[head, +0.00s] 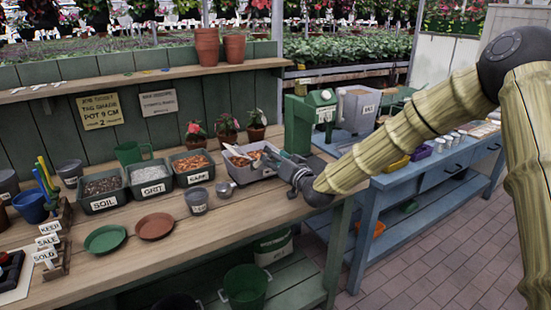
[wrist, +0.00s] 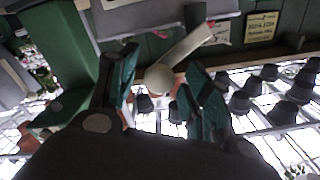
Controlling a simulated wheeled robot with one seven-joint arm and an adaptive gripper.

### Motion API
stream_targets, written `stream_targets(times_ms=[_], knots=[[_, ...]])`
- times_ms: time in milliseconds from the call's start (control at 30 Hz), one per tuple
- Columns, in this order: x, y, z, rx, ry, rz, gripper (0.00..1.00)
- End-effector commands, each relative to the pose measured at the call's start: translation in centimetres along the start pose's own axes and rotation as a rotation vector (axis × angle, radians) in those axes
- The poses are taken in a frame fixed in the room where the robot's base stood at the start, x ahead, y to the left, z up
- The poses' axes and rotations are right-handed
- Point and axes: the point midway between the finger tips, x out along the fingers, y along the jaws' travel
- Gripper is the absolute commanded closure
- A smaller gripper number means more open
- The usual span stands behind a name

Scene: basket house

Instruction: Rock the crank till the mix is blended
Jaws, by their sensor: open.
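A grey tub (head: 243,174) with orange-brown mix stands on the wooden bench, left of the green machine. A pale crank-like lever (head: 238,152) shows over its left part. In the wrist view a pale bar with a round knob (wrist: 160,79) lies between the fingers of my gripper (wrist: 162,92). The fingers are open, with visible space on both sides of the knob; I cannot tell whether either touches it. In the head view my gripper (head: 276,163) is at the tub's right side, and its fingertips are hard to make out.
Labelled bins, including soil (head: 103,204) and grit (head: 150,191), stand left of the tub. A grey cup (head: 196,202), a green saucer (head: 106,238) and a terracotta saucer (head: 155,226) sit in front. A green machine (head: 309,120) stands close behind my gripper.

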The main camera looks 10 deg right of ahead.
Motion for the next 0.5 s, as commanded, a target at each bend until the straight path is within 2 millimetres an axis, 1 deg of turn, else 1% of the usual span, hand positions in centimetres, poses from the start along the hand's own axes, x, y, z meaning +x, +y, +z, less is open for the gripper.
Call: stream_targets(times_ms=[67, 100, 267, 300, 333, 367, 500], knots=[[-0.01, -0.01, 0.0, 0.0, 0.0, 0.0, 0.51], [-0.01, -0.01, 0.0, 0.0, 0.0, 0.0, 0.55], [-0.02, -0.02, -0.01, 0.0, 0.0, 0.0, 0.84], [-0.02, -0.02, -0.01, 0.0, 0.0, 0.0, 0.91], [-0.02, -0.03, -0.01, 0.0, 0.0, 0.0, 0.97], [-0.03, -0.03, 0.0, 0.0, 0.0, 0.0, 1.0], [-0.02, -0.03, 0.01, 0.0, 0.0, 0.0, 1.0]])
